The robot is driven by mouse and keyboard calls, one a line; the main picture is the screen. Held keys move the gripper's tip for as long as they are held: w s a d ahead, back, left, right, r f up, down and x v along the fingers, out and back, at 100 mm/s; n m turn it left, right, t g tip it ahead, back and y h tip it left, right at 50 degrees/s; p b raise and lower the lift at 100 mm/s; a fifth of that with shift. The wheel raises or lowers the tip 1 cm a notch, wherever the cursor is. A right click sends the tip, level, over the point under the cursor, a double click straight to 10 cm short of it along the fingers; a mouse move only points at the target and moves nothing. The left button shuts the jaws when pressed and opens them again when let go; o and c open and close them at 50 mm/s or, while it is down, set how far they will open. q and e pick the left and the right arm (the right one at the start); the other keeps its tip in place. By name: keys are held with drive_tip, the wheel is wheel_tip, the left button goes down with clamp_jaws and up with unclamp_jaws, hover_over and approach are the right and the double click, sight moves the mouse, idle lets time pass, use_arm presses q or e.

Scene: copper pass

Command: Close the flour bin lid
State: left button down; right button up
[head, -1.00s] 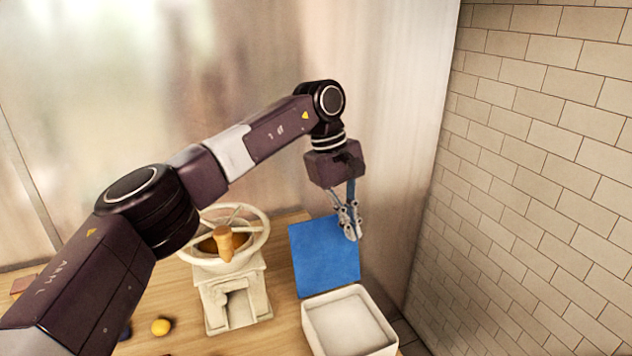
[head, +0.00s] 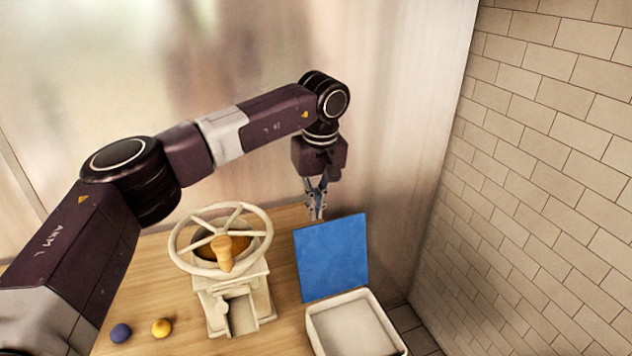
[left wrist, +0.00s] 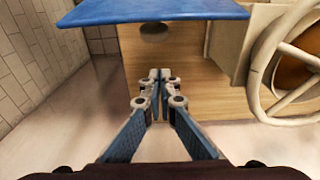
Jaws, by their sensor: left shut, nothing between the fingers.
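The flour bin (head: 352,326) is a white open box at the right end of the wooden counter. Its blue lid (head: 332,258) stands raised at the back edge of the box, so the bin is open. My left gripper (head: 316,214) is shut and empty, pointing down behind the lid's upper left edge. In the left wrist view the gripper (left wrist: 160,76) shows its fingertips together, with the lid's blue edge (left wrist: 150,11) ahead of them and apart. My right gripper is not in view.
A cream grinder (head: 232,290) with a spoked wheel (head: 222,238) stands left of the bin. A yellow ball (head: 161,328) and a dark blue ball (head: 120,333) lie at the counter's left. A tiled wall (head: 560,170) rises on the right.

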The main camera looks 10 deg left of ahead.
use_arm(q)
drive_tip(key=s+d, duration=0.1)
drive_tip(key=s+d+r+p, duration=0.1)
drive_tip(key=s, duration=0.1)
drive_tip(key=shift+d+r, duration=0.1)
drive_tip(key=shift+r, duration=0.1)
idle(0.3)
